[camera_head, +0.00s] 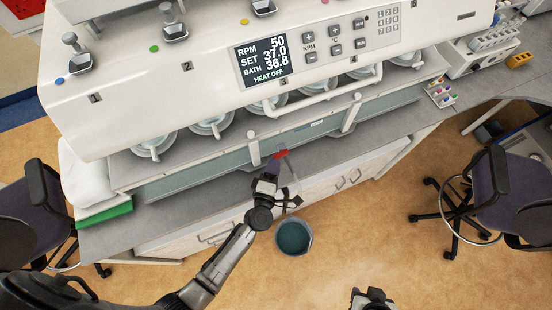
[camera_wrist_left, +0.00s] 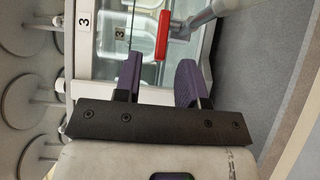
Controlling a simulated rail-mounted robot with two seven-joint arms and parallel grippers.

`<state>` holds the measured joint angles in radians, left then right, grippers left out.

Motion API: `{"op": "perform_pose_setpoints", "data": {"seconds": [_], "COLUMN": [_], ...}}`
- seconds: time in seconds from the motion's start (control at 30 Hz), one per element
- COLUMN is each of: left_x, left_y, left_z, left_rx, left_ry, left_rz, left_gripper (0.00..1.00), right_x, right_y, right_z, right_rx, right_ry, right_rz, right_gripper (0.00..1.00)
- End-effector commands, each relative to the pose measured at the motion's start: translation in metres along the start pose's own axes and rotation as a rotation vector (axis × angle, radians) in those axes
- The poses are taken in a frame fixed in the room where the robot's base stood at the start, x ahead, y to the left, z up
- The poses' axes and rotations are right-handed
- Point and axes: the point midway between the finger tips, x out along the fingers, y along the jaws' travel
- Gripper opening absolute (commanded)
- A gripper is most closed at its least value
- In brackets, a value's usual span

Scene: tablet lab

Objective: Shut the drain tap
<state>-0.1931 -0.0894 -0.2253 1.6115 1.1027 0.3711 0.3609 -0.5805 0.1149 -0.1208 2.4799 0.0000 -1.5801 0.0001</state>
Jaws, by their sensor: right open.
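The drain tap's red lever (camera_head: 281,154) is at the front of the water bath, near its middle. In the left wrist view the lever (camera_wrist_left: 163,36) lies beyond the fingertips, roughly between their lines, beside a pale grey outlet pipe (camera_wrist_left: 205,15). My left gripper (camera_head: 272,168) is close in front of the tap; in its wrist view the two purple fingers (camera_wrist_left: 158,72) are apart with nothing between them. The lever appears clear of both fingers. My right gripper (camera_head: 371,295) is open at the bottom edge of the head view, far from the tap.
A bucket (camera_head: 293,237) with blue-green liquid stands on the floor below the tap. The bath's control panel (camera_head: 264,61) reads HEAT OFF. A bench edge and cabinets lie below the bath. Chairs (camera_head: 500,180) stand at both sides; the floor between is mostly clear.

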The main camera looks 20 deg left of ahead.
Motion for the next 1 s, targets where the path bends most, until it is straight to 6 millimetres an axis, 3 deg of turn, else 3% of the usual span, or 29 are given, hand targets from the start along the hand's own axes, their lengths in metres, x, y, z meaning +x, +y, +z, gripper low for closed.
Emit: {"op": "perform_pose_setpoints", "data": {"seconds": [0.3, 0.67, 1.0], "left_x": [0.026, 0.029, 0.028], "left_y": [0.000, 0.000, 0.000], "left_z": [0.000, 0.000, 0.000], "left_rx": [0.000, 0.000, 0.000], "left_ry": [0.000, 0.000, 0.000], "left_rz": [-0.001, 0.000, -0.001], "left_gripper": [0.37, 0.37, 0.06], "right_x": [-0.002, -0.002, -0.002], "right_y": [0.001, 0.003, 0.003], "right_z": [-0.001, 0.000, 0.000], "right_rx": [0.000, -0.008, -0.008], "right_ry": [0.000, -0.001, -0.001], "right_rz": [0.001, 0.008, 0.007], "right_gripper": [0.43, 0.43, 0.43]}}
